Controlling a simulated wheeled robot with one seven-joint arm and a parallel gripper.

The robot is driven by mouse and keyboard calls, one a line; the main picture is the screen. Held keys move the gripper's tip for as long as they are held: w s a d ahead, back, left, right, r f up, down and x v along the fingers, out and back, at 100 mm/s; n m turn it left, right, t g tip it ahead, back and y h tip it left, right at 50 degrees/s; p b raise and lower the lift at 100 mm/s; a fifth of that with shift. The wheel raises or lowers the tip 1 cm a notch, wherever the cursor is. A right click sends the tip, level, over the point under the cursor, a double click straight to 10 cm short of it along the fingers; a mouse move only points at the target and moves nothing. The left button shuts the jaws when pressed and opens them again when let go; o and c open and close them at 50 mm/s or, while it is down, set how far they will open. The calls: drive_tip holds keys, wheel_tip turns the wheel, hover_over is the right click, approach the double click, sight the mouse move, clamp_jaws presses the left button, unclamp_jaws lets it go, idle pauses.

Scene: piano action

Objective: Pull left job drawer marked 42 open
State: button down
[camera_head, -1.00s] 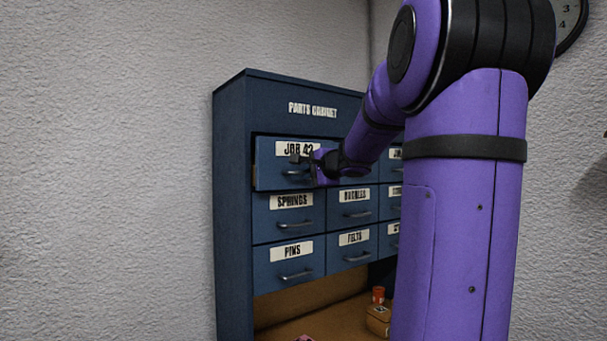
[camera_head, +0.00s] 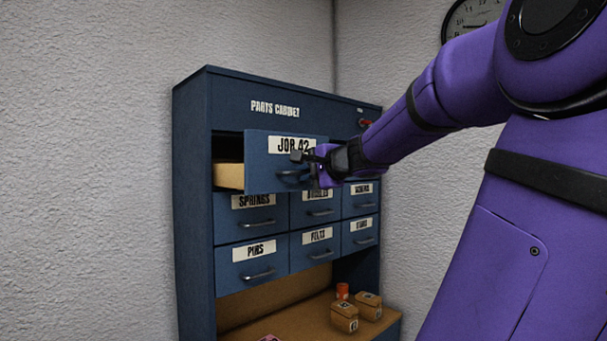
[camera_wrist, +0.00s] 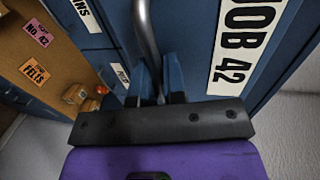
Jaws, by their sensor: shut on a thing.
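The blue drawer marked JOB 42 (camera_head: 260,165) is at the top left of the blue parts cabinet (camera_head: 190,200) in the head view. It stands well out of the cabinet, and its light wooden side (camera_head: 228,176) shows. My gripper (camera_head: 305,170) is at the drawer's front, shut on its metal handle (camera_head: 286,173). In the wrist view the handle (camera_wrist: 147,40) runs down between my fingers, and the JOB 42 label (camera_wrist: 240,45) is beside it. The fingertips are partly hidden in the head view.
Shut drawers marked SPRINGS (camera_head: 256,217), PINS (camera_head: 255,262) and FELTS (camera_head: 318,250) sit below. Small boxes (camera_head: 345,317) and an orange-red container (camera_head: 342,291) stand on the wooden shelf (camera_head: 290,325). A wall clock (camera_head: 470,18) hangs at upper right.

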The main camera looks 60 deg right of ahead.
drive_tip(key=c, duration=1.2)
unclamp_jaws()
drive_tip(key=v, duration=1)
drive_tip(key=shift+s+r, duration=0.1)
drive_tip(key=shift+s, duration=0.25)
